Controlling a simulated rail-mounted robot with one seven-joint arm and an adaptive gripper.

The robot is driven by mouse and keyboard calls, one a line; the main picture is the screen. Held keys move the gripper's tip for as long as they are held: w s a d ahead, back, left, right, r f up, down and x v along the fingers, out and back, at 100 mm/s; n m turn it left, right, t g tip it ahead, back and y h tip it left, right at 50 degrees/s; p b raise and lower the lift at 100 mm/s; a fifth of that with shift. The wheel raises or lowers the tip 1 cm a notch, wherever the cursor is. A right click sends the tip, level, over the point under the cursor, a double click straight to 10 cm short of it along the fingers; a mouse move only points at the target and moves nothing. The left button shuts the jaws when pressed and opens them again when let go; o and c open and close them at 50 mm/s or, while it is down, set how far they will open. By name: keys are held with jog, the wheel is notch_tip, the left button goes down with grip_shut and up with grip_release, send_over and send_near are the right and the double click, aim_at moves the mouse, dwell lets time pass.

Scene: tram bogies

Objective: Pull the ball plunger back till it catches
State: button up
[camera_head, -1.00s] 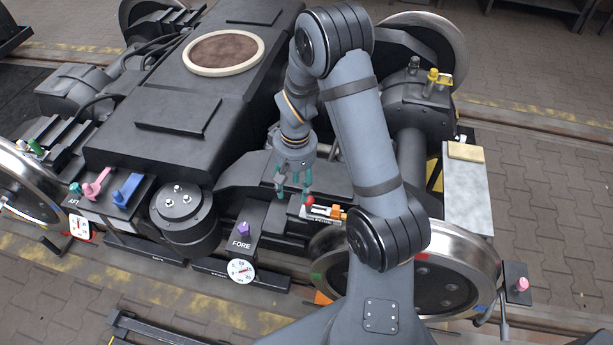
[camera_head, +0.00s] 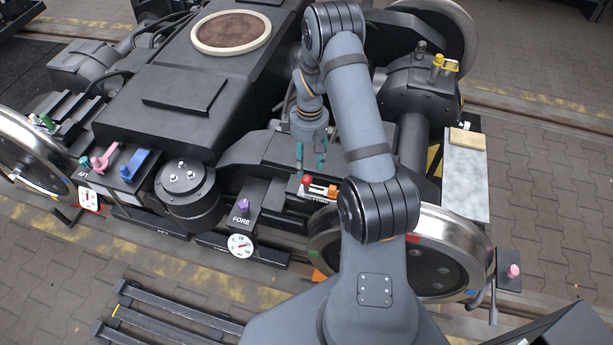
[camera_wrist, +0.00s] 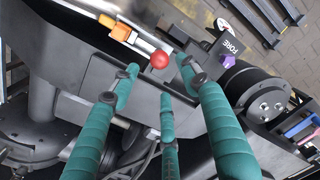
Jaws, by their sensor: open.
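My gripper (camera_head: 311,164) hangs pointing down just above and behind the ball. Its teal fingers are spread around empty space in the wrist view (camera_wrist: 160,85). The fingers appear apart from the ball, though the exact gap is hard to judge.
A purple knob (camera_head: 244,205) on the FORE block stands left of the plunger, above a white dial (camera_head: 240,245). A black round canister (camera_head: 187,195) stands farther left. The large steel wheel (camera_head: 455,252) is close on the right, partly behind my arm.

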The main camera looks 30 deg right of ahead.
aim_at(306, 176)
notch_tip(306, 176, down, 8)
jog(key=shift+a+r+p, duration=0.15)
jog(key=shift+r+p, duration=0.05)
jog(key=shift+p, duration=0.1)
jog(key=shift+s, duration=0.1)
jog(key=shift+c, duration=0.9)
grip_shut()
